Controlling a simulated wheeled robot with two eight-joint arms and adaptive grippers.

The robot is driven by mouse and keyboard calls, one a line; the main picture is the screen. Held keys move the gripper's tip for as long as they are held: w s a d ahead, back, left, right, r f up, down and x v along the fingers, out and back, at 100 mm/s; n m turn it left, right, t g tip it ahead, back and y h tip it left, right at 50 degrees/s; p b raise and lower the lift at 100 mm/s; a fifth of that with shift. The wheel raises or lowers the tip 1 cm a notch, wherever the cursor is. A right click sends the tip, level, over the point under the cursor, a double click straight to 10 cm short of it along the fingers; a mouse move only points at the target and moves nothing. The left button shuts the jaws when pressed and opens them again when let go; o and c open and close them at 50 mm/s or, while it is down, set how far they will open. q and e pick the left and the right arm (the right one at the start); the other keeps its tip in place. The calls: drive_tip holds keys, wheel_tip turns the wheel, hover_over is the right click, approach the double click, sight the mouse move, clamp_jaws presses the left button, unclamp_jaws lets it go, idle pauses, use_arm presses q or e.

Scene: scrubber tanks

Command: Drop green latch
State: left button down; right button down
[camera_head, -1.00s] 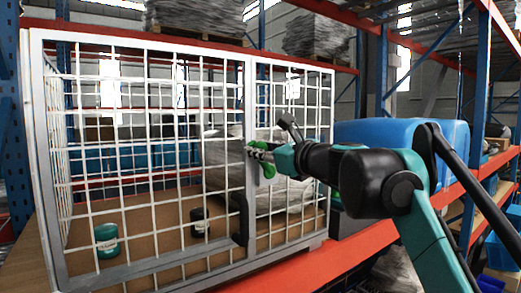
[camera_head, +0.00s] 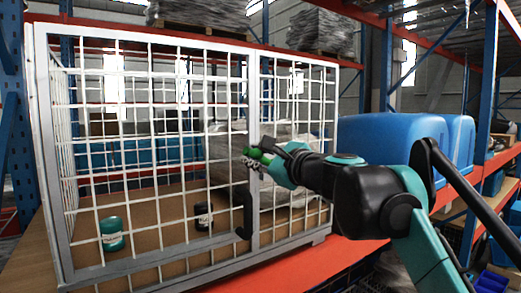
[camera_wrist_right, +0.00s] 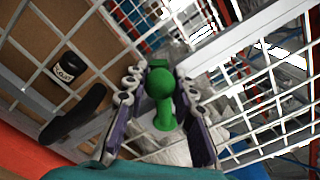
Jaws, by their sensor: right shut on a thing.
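The green latch (camera_head: 261,156) is on the door edge post of a white wire cage (camera_head: 253,90). My right gripper (camera_head: 252,162) reaches it from the right and is shut on it. In the right wrist view the latch (camera_wrist_right: 163,98), with a round knob end, lies between the two fingers of my right gripper (camera_wrist_right: 160,110). The gripper hides part of the latch, so its exact seat on the post cannot be told. My left gripper is not in view.
A black door handle (camera_head: 245,214) sits just below the latch. Inside the cage stand a green can (camera_head: 112,234) and a dark can (camera_head: 203,216). Blue containers (camera_head: 392,145) stand behind my right arm. An orange shelf beam (camera_head: 300,262) runs below the cage.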

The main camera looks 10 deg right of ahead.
drive_tip(key=f+n, duration=0.1)
drive_tip(key=a+f+n, duration=0.1)
drive_tip(key=shift+s+n, duration=0.15)
drive_tip(key=shift+n, duration=0.25)
drive_tip(key=shift+f+n+b, duration=0.45)
drive_tip(key=shift+f+n, duration=0.65)
drive_tip(key=shift+n, duration=0.6)
drive_tip(key=shift+a+f, duration=0.1)
drive_tip(key=c, duration=1.3)
unclamp_jaws()
drive_tip(key=shift+s, duration=0.1)
